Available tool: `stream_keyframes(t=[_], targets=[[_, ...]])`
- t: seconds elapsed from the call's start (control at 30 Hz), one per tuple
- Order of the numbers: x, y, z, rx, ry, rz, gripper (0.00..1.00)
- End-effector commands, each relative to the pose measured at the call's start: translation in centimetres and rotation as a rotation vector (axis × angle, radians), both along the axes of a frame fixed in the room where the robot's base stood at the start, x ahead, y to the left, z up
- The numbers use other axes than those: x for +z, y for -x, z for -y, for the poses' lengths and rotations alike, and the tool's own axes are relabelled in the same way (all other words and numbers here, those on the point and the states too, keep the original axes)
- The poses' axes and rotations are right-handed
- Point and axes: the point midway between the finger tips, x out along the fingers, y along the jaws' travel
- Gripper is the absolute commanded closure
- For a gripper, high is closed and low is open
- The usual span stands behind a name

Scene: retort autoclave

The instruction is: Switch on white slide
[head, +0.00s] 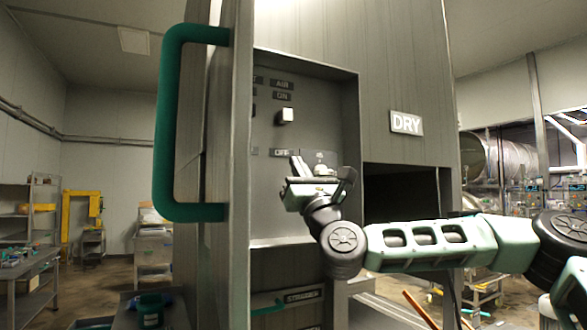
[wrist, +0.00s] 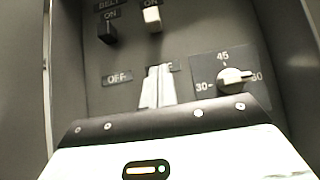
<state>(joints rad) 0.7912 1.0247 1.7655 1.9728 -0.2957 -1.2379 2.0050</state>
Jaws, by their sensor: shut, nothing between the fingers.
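The white slide (head: 285,116) sits high on the recessed grey panel, just below an ON label and well above an OFF label. In the wrist view the white slide (wrist: 152,17) is at the top, close under its ON label. My gripper (wrist: 158,85) is shut and empty. Its fingertips point at the panel below the white slide, apart from it, and cover part of the lower label. In the head view my gripper (head: 320,172) is in front of the lower panel; whether it touches the panel cannot be told.
A black slide (wrist: 107,30) marked BELT is left of the white one, also near ON. A dial knob (wrist: 235,78) is to the right. An open door with a green handle (head: 165,120) stands left of the recess.

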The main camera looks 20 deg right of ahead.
Motion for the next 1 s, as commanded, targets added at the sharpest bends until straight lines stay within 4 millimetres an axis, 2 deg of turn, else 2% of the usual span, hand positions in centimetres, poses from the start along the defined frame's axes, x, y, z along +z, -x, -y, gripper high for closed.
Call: stream_keyframes(t=[0.03, 0.2, 0.4, 1.0], targets=[[-1.3, 0.6, 0.2, 0.001, 0.001, -0.001, 1.00], [-2.4, 2.1, 0.4, 0.000, 0.000, 0.000, 1.00], [-2.6, 2.6, 0.5, 0.001, 0.001, 0.000, 1.00], [-2.6, 2.6, 0.5, 0.001, 0.001, 0.000, 1.00]])
